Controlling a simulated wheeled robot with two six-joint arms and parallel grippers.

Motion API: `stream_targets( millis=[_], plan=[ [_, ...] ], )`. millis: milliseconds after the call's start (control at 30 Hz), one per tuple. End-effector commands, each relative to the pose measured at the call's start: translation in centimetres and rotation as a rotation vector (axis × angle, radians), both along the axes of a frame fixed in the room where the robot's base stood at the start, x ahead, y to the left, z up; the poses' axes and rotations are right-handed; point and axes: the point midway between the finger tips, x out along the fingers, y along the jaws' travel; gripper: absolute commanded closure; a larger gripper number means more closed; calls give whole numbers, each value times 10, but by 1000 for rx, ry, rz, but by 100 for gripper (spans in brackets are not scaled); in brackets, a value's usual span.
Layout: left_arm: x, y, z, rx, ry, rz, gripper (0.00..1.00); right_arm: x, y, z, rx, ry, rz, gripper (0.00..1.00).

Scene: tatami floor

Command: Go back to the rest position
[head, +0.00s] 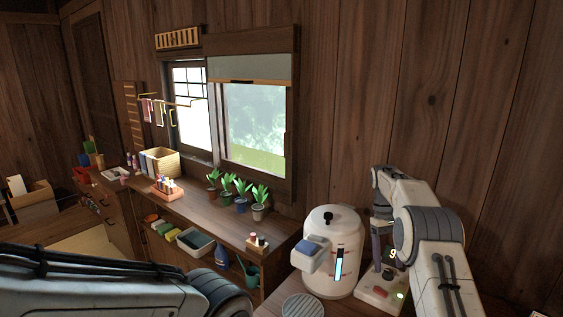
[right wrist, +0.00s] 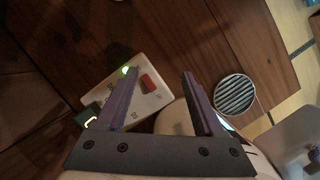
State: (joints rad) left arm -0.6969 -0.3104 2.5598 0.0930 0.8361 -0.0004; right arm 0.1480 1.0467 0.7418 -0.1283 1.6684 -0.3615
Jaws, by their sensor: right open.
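My right gripper (right wrist: 158,74) is open in the right wrist view, with its two dark purple fingers apart and nothing between the tips.
A white dispenser (head: 341,222) with a blue gauge stands left of my right arm, close by. A round grille (head: 302,307) lies in front of it. Potted plants (head: 240,204) line the shelf below the window. The wooden wall (head: 345,100) stands behind.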

Motion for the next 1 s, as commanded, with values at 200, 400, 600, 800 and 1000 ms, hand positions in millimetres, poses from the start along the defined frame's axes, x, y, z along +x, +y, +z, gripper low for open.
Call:
stream_targets(
  millis=[200,400,600,800,1000],
  plan=[
    [0,0,0,1,1,0,50,-9,55,27,10,-46,62,30],
    [0,0,0,1,1,0,50,-44,130,60,34,-113,144,30],
    [0,0,0,1,1,0,50,-127,210,85,83,-194,242,30],
    [0,0,0,1,1,0,50,-234,252,88,147,-263,323,30],
    [0,0,0,1,1,0,50,-328,255,69,207,-309,379,30]
  ],
)
